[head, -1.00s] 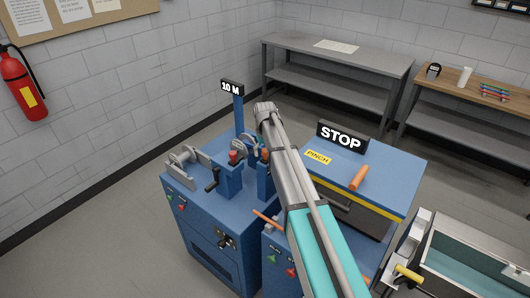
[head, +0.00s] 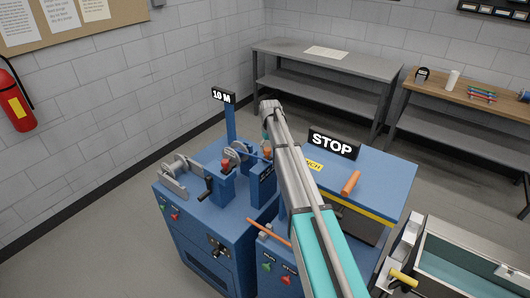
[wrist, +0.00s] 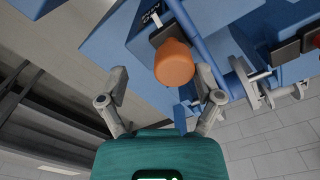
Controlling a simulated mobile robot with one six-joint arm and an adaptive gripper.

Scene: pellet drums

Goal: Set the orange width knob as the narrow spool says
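The orange knob (wrist: 174,62) shows large in the wrist view, on a dark mount at a blue machine part. My gripper (wrist: 163,82) is open, with one finger on each side of the knob as seen there; whether they touch it I cannot tell. In the head view my arm hides the gripper, and a small orange piece (head: 267,152), perhaps the same knob, shows just left of the arm. A grey spool (head: 174,167) sits at the left of the blue machine (head: 185,205). I cannot tell whether it is the narrow spool, and no width marking is readable.
A red knob (head: 226,164) and black crank (head: 207,188) stand close by. A "10 M" sign (head: 223,96) rises behind. The STOP sign (head: 333,144) and an orange bar (head: 351,182) are on the blue cabinet at right. Floor is free at left.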

